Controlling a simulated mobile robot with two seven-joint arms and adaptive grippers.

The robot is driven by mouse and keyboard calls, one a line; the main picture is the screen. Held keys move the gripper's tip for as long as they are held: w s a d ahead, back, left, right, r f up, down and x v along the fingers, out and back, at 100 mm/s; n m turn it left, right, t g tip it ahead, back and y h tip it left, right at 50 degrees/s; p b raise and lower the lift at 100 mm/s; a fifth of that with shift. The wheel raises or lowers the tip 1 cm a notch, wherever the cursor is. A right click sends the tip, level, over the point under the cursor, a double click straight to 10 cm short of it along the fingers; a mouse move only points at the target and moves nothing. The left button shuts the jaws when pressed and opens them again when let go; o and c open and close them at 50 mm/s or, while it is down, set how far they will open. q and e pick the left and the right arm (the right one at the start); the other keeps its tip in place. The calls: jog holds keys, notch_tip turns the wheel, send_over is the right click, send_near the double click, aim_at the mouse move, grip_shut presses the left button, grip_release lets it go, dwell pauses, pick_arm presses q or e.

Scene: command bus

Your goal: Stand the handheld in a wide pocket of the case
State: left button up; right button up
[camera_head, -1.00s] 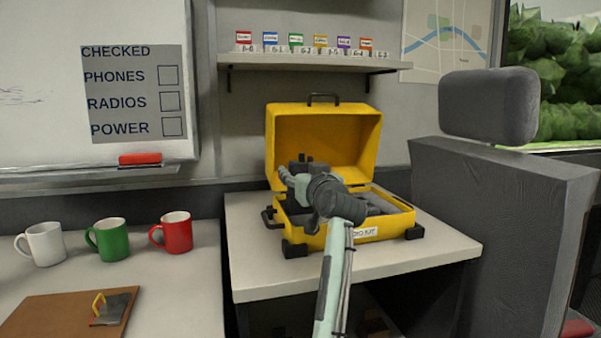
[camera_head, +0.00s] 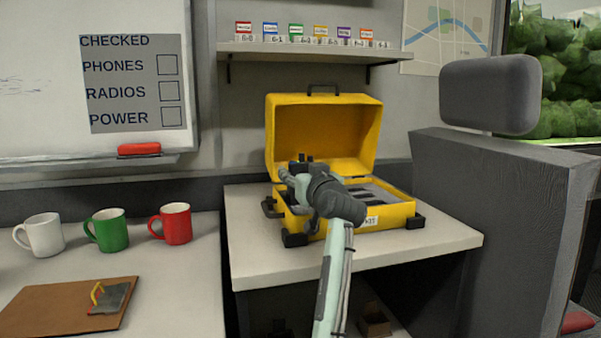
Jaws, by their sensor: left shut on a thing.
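The yellow case (camera_head: 345,229) stands open on the white counter, its lid (camera_head: 325,130) raised at the back. Its inside has grey padding with dark slots (camera_head: 378,196), visible to the right of my arm. My left gripper (camera_head: 297,179) is over the left part of the case and shut on the dark handheld (camera_head: 302,162). Only the handheld's top shows, at the gripper's far side. My wrist hides its lower part and the pocket beneath, so I cannot tell how deep it sits. My right gripper is not in view.
A dark grey seat (camera_head: 490,200) stands close on the right. White, green and red mugs (camera_head: 176,223) and a brown board (camera_head: 50,312) are on the left counter. A shelf with small coloured tags (camera_head: 310,48) is above. The white counter's (camera_head: 265,265) front strip is clear.

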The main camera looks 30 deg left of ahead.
pick_arm(q)
jog(key=shift+f, duration=0.25)
dwell(0.8)
jog(key=o, duration=1.4)
jog(key=shift+f, duration=0.15)
jog(key=v, duration=1.2)
